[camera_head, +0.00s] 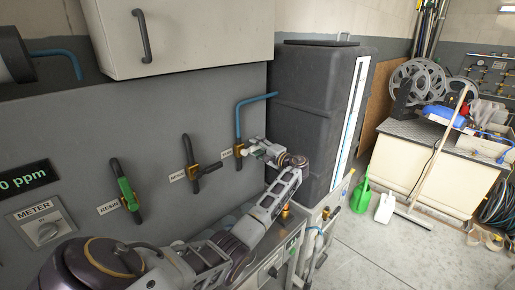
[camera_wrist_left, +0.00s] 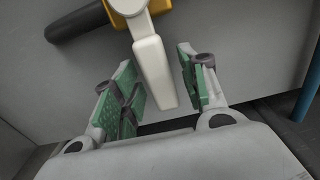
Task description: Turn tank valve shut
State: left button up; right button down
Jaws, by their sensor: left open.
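The tank valve (camera_head: 239,150) is on the grey wall, under a blue pipe. In the left wrist view its brass body (camera_wrist_left: 128,5) is at the top, with a pale lever (camera_wrist_left: 152,72) pointing down from it. My left gripper (camera_head: 257,149) is at this valve. It is open, and in the left wrist view its green-padded fingers (camera_wrist_left: 160,88) stand on either side of the lever, with gaps visible. The lever is mostly hidden by the gripper in the head view. My right gripper is not in view.
Two other valves, one with a green handle (camera_head: 125,190) and one with a black handle (camera_head: 209,170), are left along the wall. A dark tank (camera_head: 313,115) stands close right of my gripper. A cabinet (camera_head: 185,35) hangs above. Clear floor (camera_head: 365,250) lies at right.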

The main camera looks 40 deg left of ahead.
pick_arm(q)
jog(key=s+d, duration=0.1)
jog(key=d, duration=1.1)
dwell(0.7)
